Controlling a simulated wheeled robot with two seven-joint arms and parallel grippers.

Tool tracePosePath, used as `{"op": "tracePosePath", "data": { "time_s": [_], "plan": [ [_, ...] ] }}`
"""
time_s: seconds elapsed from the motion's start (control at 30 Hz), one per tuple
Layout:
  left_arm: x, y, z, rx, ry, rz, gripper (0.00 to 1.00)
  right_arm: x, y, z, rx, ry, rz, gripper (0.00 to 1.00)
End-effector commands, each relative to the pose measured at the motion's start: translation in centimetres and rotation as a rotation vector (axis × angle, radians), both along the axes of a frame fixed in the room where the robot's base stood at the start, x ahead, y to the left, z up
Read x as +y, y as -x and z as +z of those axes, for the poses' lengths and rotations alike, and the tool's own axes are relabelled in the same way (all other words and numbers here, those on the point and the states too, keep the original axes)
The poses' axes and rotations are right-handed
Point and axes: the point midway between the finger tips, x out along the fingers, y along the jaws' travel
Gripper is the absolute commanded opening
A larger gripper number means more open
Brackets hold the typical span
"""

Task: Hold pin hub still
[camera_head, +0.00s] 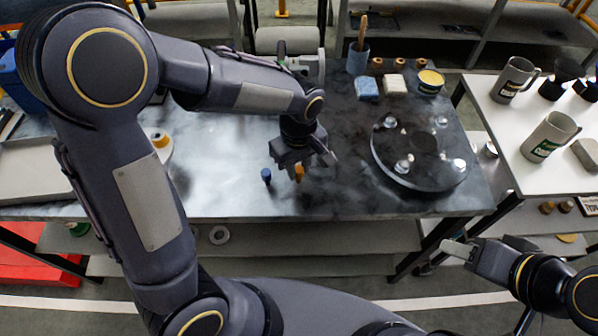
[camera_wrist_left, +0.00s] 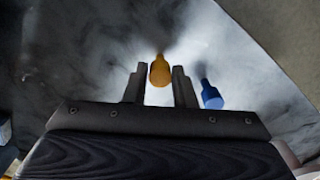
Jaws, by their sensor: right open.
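A dark round disc (camera_head: 376,160) with several silver upright pins, which looks like the pin hub, lies on the right part of the dark workbench. My left gripper (camera_head: 303,168) points down over the bench, left of the disc and apart from it. In the left wrist view, an orange-capped piece (camera_wrist_left: 159,71) shows between the fingers of my left gripper (camera_wrist_left: 159,80); whether they grip it is unclear. A blue-capped piece (camera_head: 266,175) stands just left of this gripper in the head view. My right gripper (camera_head: 462,250) is open and empty, off the bench's front right corner.
Blue (camera_head: 367,87) and white (camera_head: 394,84) blocks, a yellow tin (camera_head: 430,81) and a blue cup (camera_head: 358,58) stand behind the disc. A white side table (camera_head: 508,125) at right holds mugs. The bench front between left gripper and disc is clear.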

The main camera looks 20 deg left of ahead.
Motion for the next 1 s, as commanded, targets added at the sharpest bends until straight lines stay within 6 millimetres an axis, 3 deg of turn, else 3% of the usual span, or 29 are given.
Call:
{"op": "tracePosePath", "data": {
  "time_s": [0.03,0.17,0.43,1.0],
  "plan": [
    [0.0,0.0,0.0,0.0,0.0,0.0,0.17,0.0,0.0,0.0,0.0,0.0,0.0,0.46],
    [0.0,0.0,0.0,0.0,0.0,0.0,0.0,0.0,0.0,0.0,0.0,0.0,0.0,0.46],
    [0.0,0.0,0.4,-0.001,0.001,0.0,0.0,0.0,0.0,0.3,0.0,0.0,0.0,0.46],
    [0.0,0.0,3.6,-0.001,0.001,0.0,0.0,0.0,0.0,2.9,0.0,0.0,0.0,0.46]
  ]
}}
